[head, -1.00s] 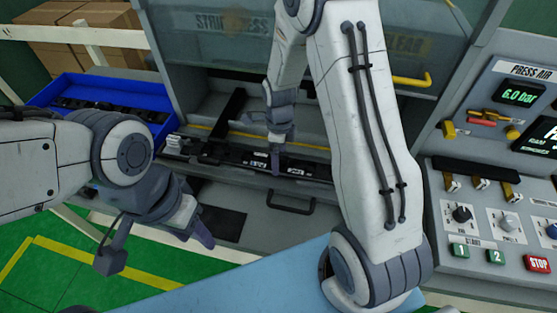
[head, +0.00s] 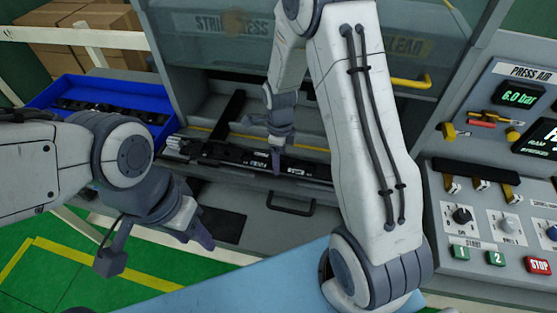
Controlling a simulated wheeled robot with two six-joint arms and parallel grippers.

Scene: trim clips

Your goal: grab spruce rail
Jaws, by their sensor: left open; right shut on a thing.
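A long dark rail (head: 308,169) with small pale labels lies along the front of the press bed. I cannot tell from its colour that it is the spruce rail. My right gripper (head: 276,158) reaches down over the rail's middle and is shut on it; its fingers hide part of the rail. My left gripper (head: 157,246) is open and empty, its fingers wide apart, in front of the press at the left, away from the rail.
A blue bin (head: 67,87) with dark parts stands at the left. The press's clear guard (head: 220,40) is above the bed. A control panel (head: 490,220) with buttons stands at the right. A light blue surface (head: 250,285) is in front.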

